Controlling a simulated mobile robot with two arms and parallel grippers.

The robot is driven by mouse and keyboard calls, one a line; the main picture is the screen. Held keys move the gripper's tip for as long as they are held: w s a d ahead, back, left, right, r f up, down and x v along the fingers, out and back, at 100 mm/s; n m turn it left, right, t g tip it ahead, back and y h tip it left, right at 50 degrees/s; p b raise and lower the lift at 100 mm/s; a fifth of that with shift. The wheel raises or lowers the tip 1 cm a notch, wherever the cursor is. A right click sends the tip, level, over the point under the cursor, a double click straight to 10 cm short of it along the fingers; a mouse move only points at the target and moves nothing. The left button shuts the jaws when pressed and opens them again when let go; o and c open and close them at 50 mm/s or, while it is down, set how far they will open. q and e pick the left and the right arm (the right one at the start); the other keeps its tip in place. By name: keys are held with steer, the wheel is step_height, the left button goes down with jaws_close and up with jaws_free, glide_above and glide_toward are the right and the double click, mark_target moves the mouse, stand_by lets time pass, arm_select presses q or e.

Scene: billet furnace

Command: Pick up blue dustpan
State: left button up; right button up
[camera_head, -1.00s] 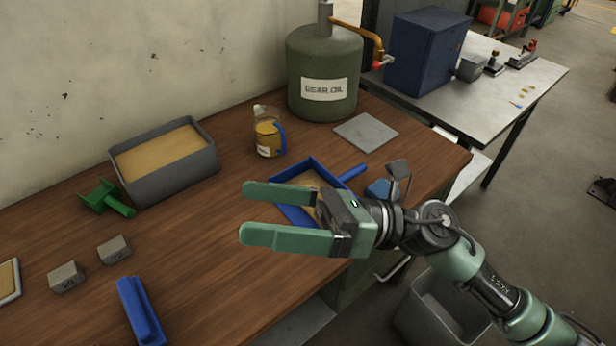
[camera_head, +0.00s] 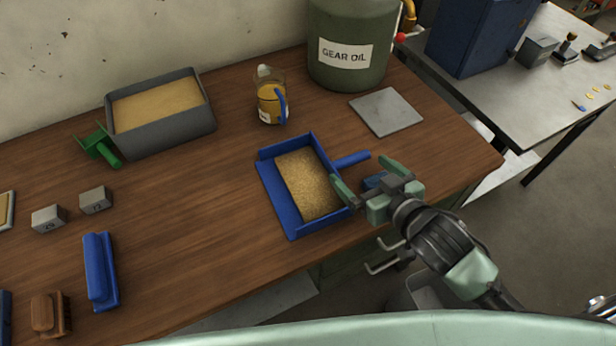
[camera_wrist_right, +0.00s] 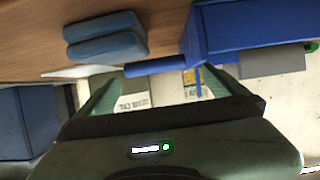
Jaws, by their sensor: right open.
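The blue dustpan (camera_head: 273,196) lies on the wooden bench with tan granular material in it. Its handle (camera_head: 352,159) points right, toward the bench's right end. My right gripper (camera_head: 362,174) is open and empty, close beside the handle on the near side. In the right wrist view the dustpan (camera_wrist_right: 225,28) is at upper right. There its handle (camera_wrist_right: 150,69) runs across the gap beyond the open fingers of the gripper (camera_wrist_right: 160,88). I cannot tell whether a finger touches the handle or pan. My left gripper is not in view.
A blue block (camera_head: 374,181) lies partly hidden behind the right gripper; it also shows in the wrist view (camera_wrist_right: 105,37). A jug (camera_head: 270,100), a grey plate (camera_head: 386,111) and a gear oil drum (camera_head: 347,50) stand behind.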

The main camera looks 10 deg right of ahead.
mark_target(351, 159)
steer(key=shift+x, duration=1.1)
steer(key=p+x, duration=0.1)
steer(key=x, duration=0.3)
steer(key=shift+w+d, duration=0.15)
steer(key=shift+w, duration=0.2)
steer(key=shift+s+r, duration=0.1)
steer(key=c, duration=1.2)
steer(key=shift+c, duration=1.3)
steer(key=shift+r, duration=0.1)
